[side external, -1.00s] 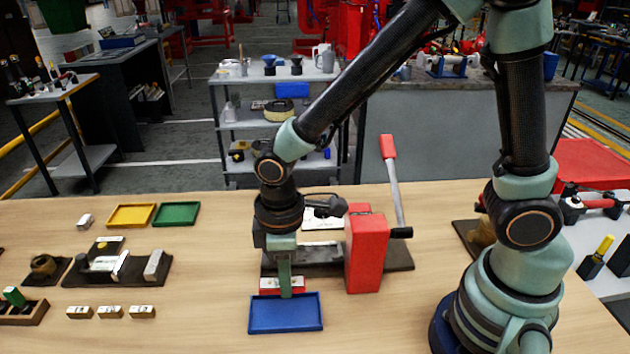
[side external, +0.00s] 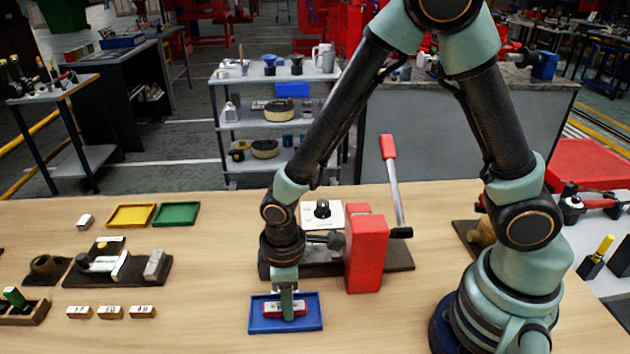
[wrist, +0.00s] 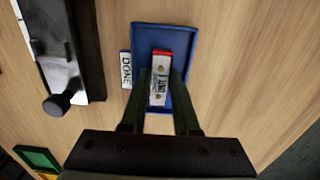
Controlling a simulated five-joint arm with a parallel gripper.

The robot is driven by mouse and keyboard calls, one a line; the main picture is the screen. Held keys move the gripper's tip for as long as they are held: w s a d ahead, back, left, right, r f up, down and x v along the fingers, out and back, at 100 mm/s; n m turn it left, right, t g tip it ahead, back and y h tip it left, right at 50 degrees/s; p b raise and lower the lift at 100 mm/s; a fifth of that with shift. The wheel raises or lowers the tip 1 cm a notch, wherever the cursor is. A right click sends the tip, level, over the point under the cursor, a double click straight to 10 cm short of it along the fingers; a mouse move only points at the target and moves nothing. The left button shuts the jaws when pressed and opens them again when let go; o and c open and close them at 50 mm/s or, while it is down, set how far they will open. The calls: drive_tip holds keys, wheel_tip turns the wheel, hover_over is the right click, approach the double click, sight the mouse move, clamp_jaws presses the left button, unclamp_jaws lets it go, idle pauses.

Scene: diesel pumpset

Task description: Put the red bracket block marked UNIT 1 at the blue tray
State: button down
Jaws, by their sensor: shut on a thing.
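The red bracket block (side external: 299,310) has a pale label face and is inside the outline of the blue tray (side external: 259,325) in the side view. In the wrist view the block (wrist: 160,85) shows its white face with UNIT lettering, over the blue tray (wrist: 184,39). My gripper (side external: 287,314) is shut on the block, with a finger on each side of it in the wrist view (wrist: 158,95). The block is at or just above the tray floor; I cannot tell if it touches. My fingers hide part of the block.
A white DONE label (wrist: 126,70) lies beside the tray. A red press (side external: 367,250) with a lever stands behind right on a dark base. Yellow (side external: 131,215) and green (side external: 176,214) trays lie at back left. Bare table surrounds the blue tray's front.

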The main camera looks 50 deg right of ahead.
drive_tip(key=shift+f, duration=0.35)
idle(0.7)
drive_tip(key=c, duration=0.6)
unclamp_jaws()
drive_tip(key=shift+r, duration=0.1)
drive_tip(key=shift+r, duration=3.4)
drive_tip(key=d+r+m+t, duration=0.2)
drive_tip(key=d+r+m, duration=0.1)
drive_tip(key=d+r, duration=0.2)
drive_tip(key=d+r+m+t, duration=0.1)
drive_tip(key=d+r+m, duration=0.2)
drive_tip(key=d+r, duration=0.2)
drive_tip(key=s+d+r+m+t, duration=0.1)
drive_tip(key=d+r+m+t, duration=0.1)
drive_tip(key=d+r, duration=0.4)
drive_tip(key=shift+d+r+m+t, duration=0.1)
drive_tip(key=shift+r+m+t, duration=0.2)
drive_tip(key=shift+r+m, duration=0.3)
